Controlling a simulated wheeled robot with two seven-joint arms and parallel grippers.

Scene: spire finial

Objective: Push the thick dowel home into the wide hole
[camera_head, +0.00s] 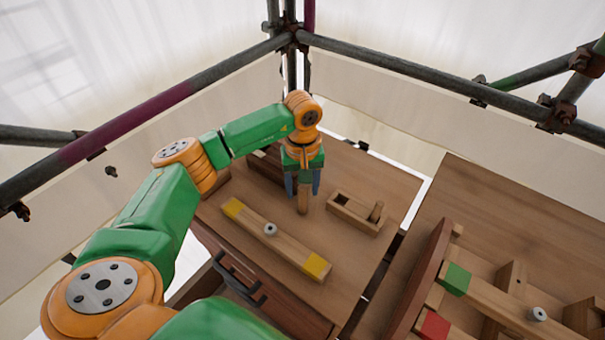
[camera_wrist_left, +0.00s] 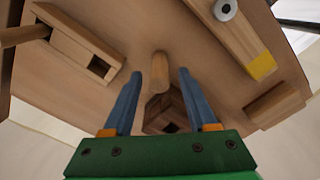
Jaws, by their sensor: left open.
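My left gripper (camera_head: 303,185) points down over the table, its two blue fingers apart. A thick wooden dowel (camera_head: 304,200) shows just below and between them. In the left wrist view, the same dowel (camera_wrist_left: 159,68) appears between the open fingertips (camera_wrist_left: 162,72), with gaps on both sides. A wooden block with a dark square opening (camera_wrist_left: 165,112) shows beyond the fingers; I cannot tell whether the dowel's lower end is in a hole. A second wooden block (camera_head: 347,213) holds a thinner dowel (camera_head: 376,211); the block also shows in the wrist view (camera_wrist_left: 75,42). My right gripper is not in view.
A bar with yellow ends (camera_head: 290,248) and a grey washer lies in front of the gripper. Brown wood pieces (camera_head: 266,165) stand behind it. A second table at right carries a bar with a green end (camera_head: 456,279). Scaffold poles surround the tables.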

